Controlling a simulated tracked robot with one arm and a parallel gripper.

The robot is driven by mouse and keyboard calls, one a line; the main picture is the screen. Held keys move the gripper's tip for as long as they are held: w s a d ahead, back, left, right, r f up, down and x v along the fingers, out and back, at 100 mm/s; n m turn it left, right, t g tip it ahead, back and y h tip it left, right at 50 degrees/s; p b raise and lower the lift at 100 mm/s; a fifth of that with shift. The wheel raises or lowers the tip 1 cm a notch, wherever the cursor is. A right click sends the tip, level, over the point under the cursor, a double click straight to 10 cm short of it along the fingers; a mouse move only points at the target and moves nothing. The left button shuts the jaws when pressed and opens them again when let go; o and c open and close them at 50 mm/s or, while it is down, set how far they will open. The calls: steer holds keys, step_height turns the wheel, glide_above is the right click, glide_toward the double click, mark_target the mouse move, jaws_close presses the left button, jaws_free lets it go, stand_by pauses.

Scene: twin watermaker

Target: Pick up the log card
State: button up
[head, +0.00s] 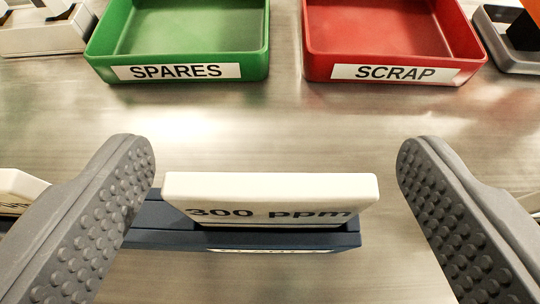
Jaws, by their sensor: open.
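A white card (270,190) with the print "300 ppm" stands upright in a dark blue holder (340,239). It is in the lower middle of the head view. My gripper (276,160) is open, with one grey studded finger to the left of the card and one to the right. Neither finger visibly touches the card, and the gap on the right is wider. The left finger covers part of the holder. A label on the holder's front is too foreshortened to read.
A green tray marked SPARES (262,62) and a red tray marked SCRAP (312,66) stand behind on the metal bench (290,125). A white object (20,188) is partly hidden at the left edge. Other items sit in both upper corners. Bench between trays and card is clear.

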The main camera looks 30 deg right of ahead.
steer(key=shift+x, duration=1.25)
steer(key=c, duration=1.1)
steer(key=shift+o, duration=0.2)
steer(key=shift+r, duration=0.15)
